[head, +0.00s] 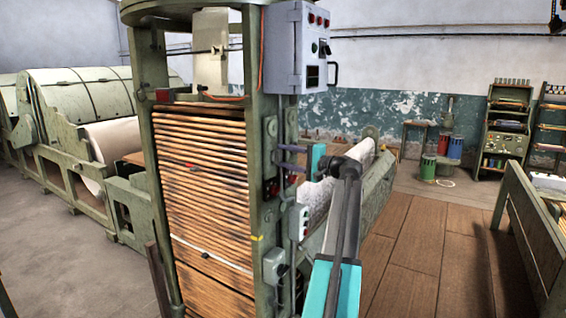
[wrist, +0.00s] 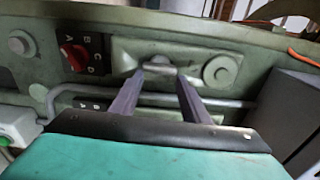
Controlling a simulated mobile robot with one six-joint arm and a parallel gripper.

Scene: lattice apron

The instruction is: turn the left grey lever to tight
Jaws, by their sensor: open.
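My gripper (head: 277,156) is open in front of the green post of the tall machine in the head view. In the wrist view the two dark fingers of my gripper (wrist: 160,73) point at a raised green plate. A small rounded grey piece (wrist: 154,60) shows just beyond and between the fingertips; it may be a grey lever, but its shape is partly hidden. I cannot tell whether the fingers touch it. No "tight" mark can be read, and I cannot tell which part is the left lever.
In the wrist view a red selector knob (wrist: 74,56) with letters sits left of the fingers. A grey control box (head: 297,48) hangs on the machine above my gripper.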

